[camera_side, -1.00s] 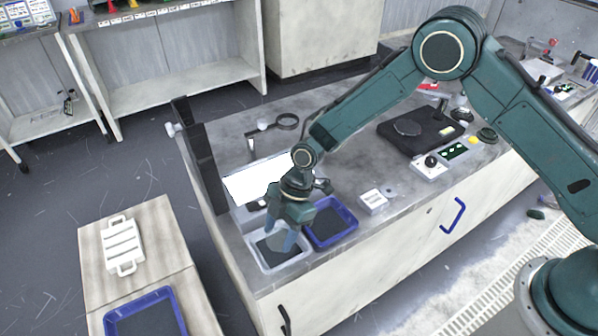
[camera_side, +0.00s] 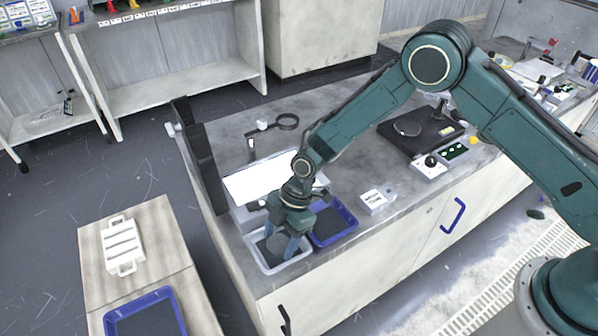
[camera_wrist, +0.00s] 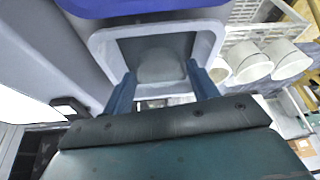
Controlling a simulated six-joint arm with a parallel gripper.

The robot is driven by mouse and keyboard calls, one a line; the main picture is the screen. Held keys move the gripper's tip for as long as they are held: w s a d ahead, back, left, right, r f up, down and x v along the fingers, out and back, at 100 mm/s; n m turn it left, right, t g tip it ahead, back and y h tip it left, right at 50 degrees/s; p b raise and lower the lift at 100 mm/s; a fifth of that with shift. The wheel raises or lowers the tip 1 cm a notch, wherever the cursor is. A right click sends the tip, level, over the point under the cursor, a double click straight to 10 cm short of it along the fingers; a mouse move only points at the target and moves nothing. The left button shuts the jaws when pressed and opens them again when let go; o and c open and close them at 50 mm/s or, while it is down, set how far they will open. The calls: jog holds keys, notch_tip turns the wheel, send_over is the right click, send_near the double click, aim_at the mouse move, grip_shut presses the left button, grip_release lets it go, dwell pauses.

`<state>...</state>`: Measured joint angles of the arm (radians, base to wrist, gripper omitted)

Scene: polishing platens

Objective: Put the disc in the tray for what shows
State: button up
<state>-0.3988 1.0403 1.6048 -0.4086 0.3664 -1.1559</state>
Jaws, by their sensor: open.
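The grey disc (camera_wrist: 160,66) lies on the dark floor of the pale-rimmed tray (camera_wrist: 216,38), between my fingertips in the wrist view. In the side view the same tray (camera_side: 268,270) stands at the bench's near left corner, and my fingers largely cover the disc. My gripper (camera_side: 280,246) points down into this tray with its jaws open; its two blue fingers (camera_wrist: 161,72) stand apart on either side of the disc. I cannot tell whether they touch it.
A blue tray (camera_side: 352,222) stands right beside the pale one. A bright white panel (camera_side: 250,183) and a magnifier (camera_side: 287,121) are behind. A small white block (camera_side: 373,199) sits to the right. Another blue tray (camera_side: 171,293) and a white rack (camera_side: 122,245) lie on the low cabinet.

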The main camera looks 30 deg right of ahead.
jog(key=shift+r, duration=0.2)
jog(key=v, duration=1.2)
dwell(0.4)
jog(key=s+d+r+m+t+h, duration=0.15)
jog(key=s+d+r+m, duration=0.25)
jog(key=d+r, duration=0.45)
jog(key=s+d+r+m+t, duration=0.2)
jog(key=s+d+r+m, duration=0.25)
jog(key=r, duration=0.65)
jog(key=s+d+r+m+t+h, duration=0.1)
jog(key=s+d+r+m, duration=0.1)
jog(key=s+d+m, duration=0.3)
jog(key=s+d+r+m+t+h, duration=0.1)
jog(key=s+d+m, duration=0.5)
jog(key=s, duration=0.7)
notch_tip(320, 180, up, 3)
jog(key=shift+s+d+f+t+h, duration=0.2)
jog(key=shift+s+d+t+h, duration=0.15)
jog(key=shift+d+h, duration=0.1)
